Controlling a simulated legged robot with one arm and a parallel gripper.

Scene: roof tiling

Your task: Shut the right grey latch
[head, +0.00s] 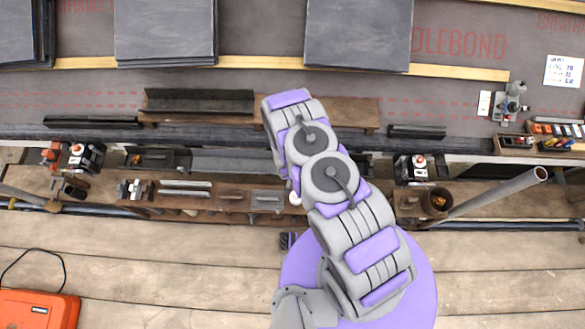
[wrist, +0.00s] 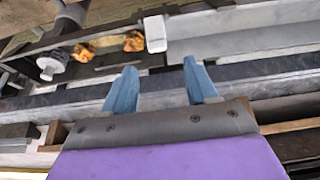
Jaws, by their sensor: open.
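A small grey and black fitting with a pale, red-marked top (head: 415,168) sits at the right end of the gutter line in the head view. It looks like the right grey latch, but it is too small to tell whether it is open or shut. A similar fitting (head: 82,157) stands at the left end. My gripper (wrist: 160,66) shows two blue fingers spread apart with nothing between them. Dark and grey rails lie beyond the fingertips. A pale knob-like part (wrist: 50,67) is at the upper left of the wrist view. In the head view my arm hides the gripper.
A long grey gutter (head: 225,161) runs along the roof edge above a wooden tool shelf (head: 232,203). A round brown pot (head: 436,203) and a grey pipe (head: 497,193) lie at the right. Slate tiles (head: 358,35) rest above. An orange case (head: 38,309) is lower left.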

